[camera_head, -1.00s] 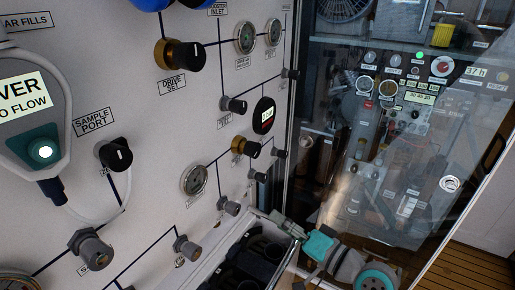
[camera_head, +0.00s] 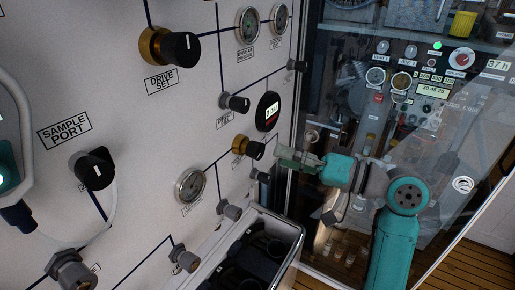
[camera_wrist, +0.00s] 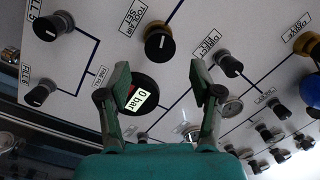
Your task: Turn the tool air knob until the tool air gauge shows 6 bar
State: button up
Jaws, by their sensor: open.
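The tool air knob (camera_head: 247,147) is a black knob with a brass collar on the panel; it also shows in the wrist view (camera_wrist: 159,42) with a white pointer line and a label that seems to read TOOL AIR SET. The tool air gauge (camera_head: 267,111) is a round black dial with a lit display; in the wrist view the gauge (camera_wrist: 138,96) seems to read 0 bar. My gripper (camera_head: 283,157) is just right of the knob in the head view, pointing at the panel. In the wrist view my gripper (camera_wrist: 161,78) is open and empty, with the knob beyond its fingertips, apart from them.
A round gauge (camera_head: 190,186) sits below left of the tool air knob. An open bin (camera_head: 290,226) juts out below. Glass (camera_head: 345,190) lies behind my arm.

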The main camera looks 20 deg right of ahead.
aim_at(261, 151)
jog(key=x, duration=0.7)
jog(key=shift+a, duration=0.1)
jog(key=c, duration=1.2)
